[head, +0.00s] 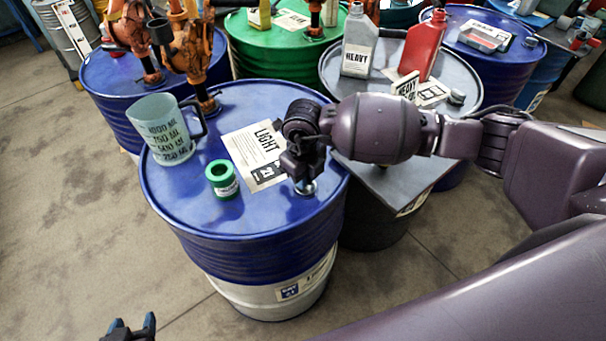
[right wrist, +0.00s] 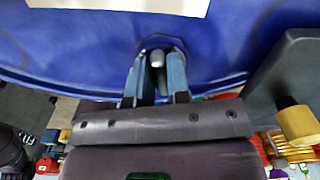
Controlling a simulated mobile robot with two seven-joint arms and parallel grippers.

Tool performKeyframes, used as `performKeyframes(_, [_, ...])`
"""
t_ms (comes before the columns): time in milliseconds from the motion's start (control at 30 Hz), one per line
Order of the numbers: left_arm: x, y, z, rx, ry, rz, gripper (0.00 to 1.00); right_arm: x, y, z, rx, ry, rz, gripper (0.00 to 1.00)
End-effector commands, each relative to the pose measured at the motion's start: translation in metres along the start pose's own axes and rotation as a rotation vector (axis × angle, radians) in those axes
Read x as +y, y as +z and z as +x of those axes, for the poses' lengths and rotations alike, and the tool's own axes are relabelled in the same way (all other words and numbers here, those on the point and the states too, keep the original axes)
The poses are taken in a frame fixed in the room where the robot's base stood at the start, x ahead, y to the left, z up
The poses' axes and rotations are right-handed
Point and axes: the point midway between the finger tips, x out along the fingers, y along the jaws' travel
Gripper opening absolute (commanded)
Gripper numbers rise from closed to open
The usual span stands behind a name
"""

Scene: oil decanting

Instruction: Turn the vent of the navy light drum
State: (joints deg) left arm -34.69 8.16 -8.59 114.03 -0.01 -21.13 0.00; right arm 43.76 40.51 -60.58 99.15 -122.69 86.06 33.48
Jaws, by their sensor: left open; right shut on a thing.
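The navy light drum (head: 270,255) stands in the middle of the head view, with a "LIGHT" label sheet (head: 255,150) on its lid. Its vent (head: 306,188) is a small metal fitting near the lid's right front edge. My right gripper (head: 303,178) reaches down over it from the right and largely covers it. In the right wrist view my right gripper (right wrist: 161,75) is shut on the vent (right wrist: 156,58), a finger on each side, against the blue drum lid (right wrist: 90,50). My left gripper (head: 133,327) is open and empty at the bottom left, away from the drum.
A grey heavy drum (head: 400,90) with containers stands behind right. Floor at left is clear.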

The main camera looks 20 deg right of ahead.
Motion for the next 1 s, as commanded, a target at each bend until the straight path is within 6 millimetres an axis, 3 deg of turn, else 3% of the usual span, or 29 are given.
performKeyframes(400, [0.0,-0.004,0.002,0.007,0.001,0.001,0.57,-0.001,0.001,-0.001,-0.001,0.0,0.01,0.0])
performKeyframes(433, [0.0,-0.004,0.002,0.007,0.001,0.001,0.57,-0.001,0.001,-0.001,-0.001,0.0,0.01,0.2])
performKeyframes(600, [0.0,-0.004,0.002,0.008,0.001,0.001,0.57,0.0,0.0,-0.001,-0.001,0.0,0.008,0.43])
performKeyframes(867, [0.0,-0.004,0.002,0.008,0.001,0.001,0.57,0.0,0.0,-0.001,-0.001,0.0,0.007,0.43])
performKeyframes(1000, [0.0,-0.004,0.002,0.007,0.001,0.001,0.57,-0.001,0.001,-0.011,-0.002,0.0,0.007,0.43])
